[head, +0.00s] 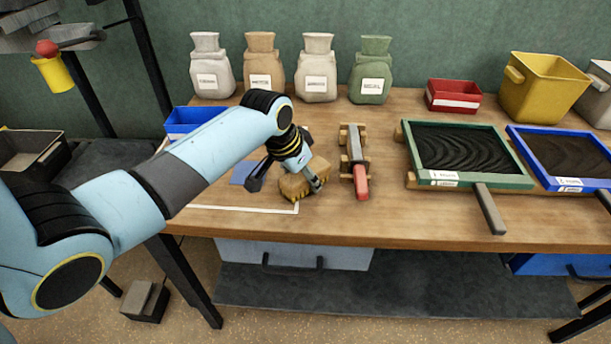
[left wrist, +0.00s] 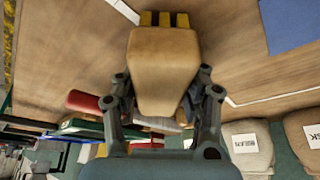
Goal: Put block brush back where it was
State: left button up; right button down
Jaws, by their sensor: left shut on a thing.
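The block brush (head: 303,183) is a tan wooden block with yellow bristles, just left of the red-handled tool in the head view. My left gripper (head: 288,176) is shut on it, one finger on each side. In the left wrist view the block brush (left wrist: 165,65) sits between the two fingers (left wrist: 163,100), its yellow bristles at the far end. I cannot tell whether it touches the table. A blue square (head: 243,172) and a white line (head: 245,209) mark the table to its left. My right gripper is not in view.
A red-handled tool (head: 360,182) lies on a wooden rest to the right. A green-framed tray (head: 520,183) and a blue-framed tray (head: 578,183) stand farther right. Sacks (head: 317,75), a red bin (head: 454,93) and a blue bin (head: 190,118) stand behind. The front middle tabletop is clear.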

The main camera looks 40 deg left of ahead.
pick_arm(q)
jog(key=o, duration=0.6)
jog(key=shift+f, duration=0.15)
jog(key=shift+c, duration=0.2)
jog(key=o, duration=0.5)
jog(key=shift+c, duration=0.2)
jog(key=p+v, duration=0.1)
jog(key=v, duration=1.1)
